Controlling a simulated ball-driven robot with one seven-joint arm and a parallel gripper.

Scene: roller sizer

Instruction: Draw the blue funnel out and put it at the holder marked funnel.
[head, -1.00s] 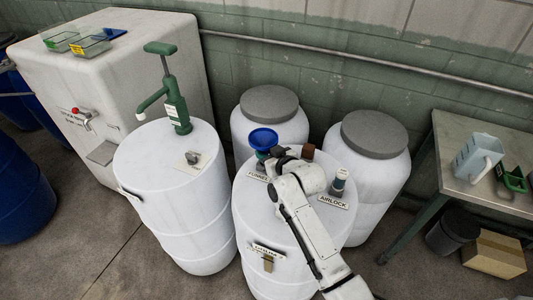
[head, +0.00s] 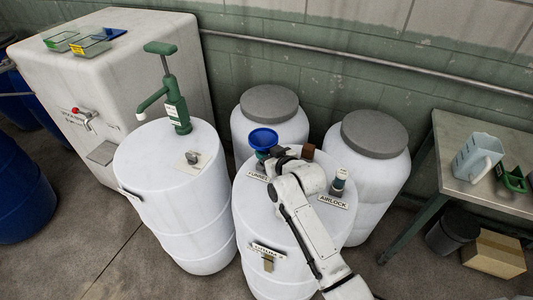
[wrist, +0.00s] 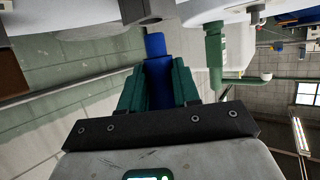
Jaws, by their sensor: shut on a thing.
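The blue funnel (head: 263,138) stands with its wide mouth up over the far left of the front white drum (head: 276,219). My gripper (wrist: 157,70) is shut on a blue part of the funnel (wrist: 155,45), between its green fingers in the wrist view. In the head view my arm comes from the right and hides most of the grip. A label reading FUNNEL (head: 258,176) lies on the drum top just below the funnel. The funnel's lower end is hidden, so I cannot tell whether it still sits in an opening.
An airlock piece (head: 339,183) stands at the right of the drum top by its AIRLOCK label (head: 334,201). A brown block (head: 308,151) shows behind my arm. A drum with a green pump (head: 175,100) stands left; lidded drums (head: 375,134) stand behind.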

